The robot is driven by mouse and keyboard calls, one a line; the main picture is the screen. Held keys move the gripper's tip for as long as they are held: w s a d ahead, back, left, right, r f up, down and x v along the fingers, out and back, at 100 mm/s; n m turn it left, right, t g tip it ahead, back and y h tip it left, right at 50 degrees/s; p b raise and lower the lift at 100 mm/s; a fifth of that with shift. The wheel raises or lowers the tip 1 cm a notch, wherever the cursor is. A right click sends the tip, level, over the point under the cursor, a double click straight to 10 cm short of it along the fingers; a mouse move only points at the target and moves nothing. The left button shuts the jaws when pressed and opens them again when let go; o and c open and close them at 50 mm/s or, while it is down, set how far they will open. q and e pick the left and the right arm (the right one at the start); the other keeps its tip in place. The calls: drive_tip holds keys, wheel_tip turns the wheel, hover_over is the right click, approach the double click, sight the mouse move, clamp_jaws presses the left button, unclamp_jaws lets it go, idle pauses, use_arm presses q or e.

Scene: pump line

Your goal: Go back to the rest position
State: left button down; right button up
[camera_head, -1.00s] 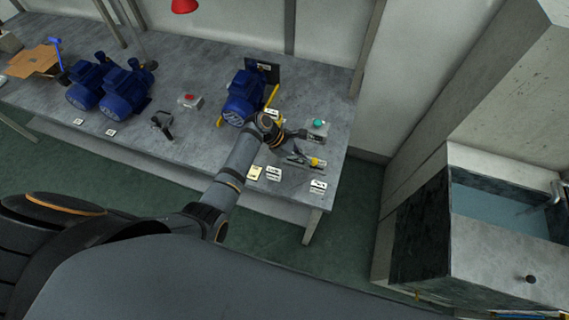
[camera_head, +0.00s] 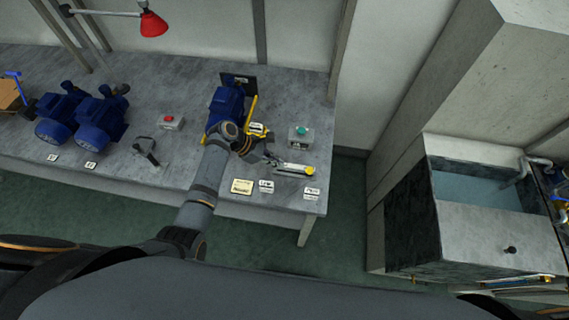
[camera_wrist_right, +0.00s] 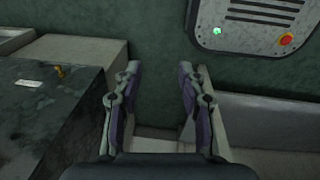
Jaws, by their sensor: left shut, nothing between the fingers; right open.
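My left arm reaches over the grey workbench (camera_head: 180,172) in the head view. My left gripper (camera_head: 270,158) is above the bench's right part, beside the green-button box and near a silver tool with a yellow end (camera_head: 294,170). Its fingers are small here; they look shut and hold nothing. My right gripper (camera_wrist_right: 157,100) shows in the right wrist view with its two fingers wide apart and nothing between them. The right gripper is not visible in the head view.
A blue pump (camera_head: 225,104) stands behind my left gripper. A green-button box (camera_head: 300,137) and a red-button box (camera_head: 171,121) sit on the bench. More blue pumps (camera_head: 100,125) stand left. A sink (camera_head: 490,190) is at right. A wall panel (camera_wrist_right: 255,22) shows in the right wrist view.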

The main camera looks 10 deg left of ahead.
use_arm(q)
drive_tip(key=s+a+r+m+t+y, duration=0.1)
drive_tip(key=s+a+r+m+y, duration=0.35)
drive_tip(key=s+a+m, duration=0.4)
drive_tip(key=s+a+r+m+t+y, duration=0.1)
drive_tip(key=s+a+r+m+y, duration=0.4)
drive_tip(key=s+m, duration=0.65)
drive_tip(key=s+a+f+g+b, duration=0.1)
drive_tip(key=a+f+b, duration=0.1)
drive_tip(key=f, duration=1.4)
drive_tip(key=s+a+f+b, duration=0.1)
drive_tip(key=f+b, duration=0.1)
drive_tip(key=f, duration=1.4)
drive_tip(key=s+a+f+g+b, duration=0.1)
drive_tip(key=s+f+b, duration=0.1)
drive_tip(key=s+f, duration=1.5)
drive_tip(key=shift+s+f, duration=0.3)
drive_tip(key=shift+s, duration=0.3)
use_arm(e)
wheel_tip(320, 180, down, 7)
drive_tip(key=d, duration=0.1)
drive_tip(key=shift+w, duration=0.45)
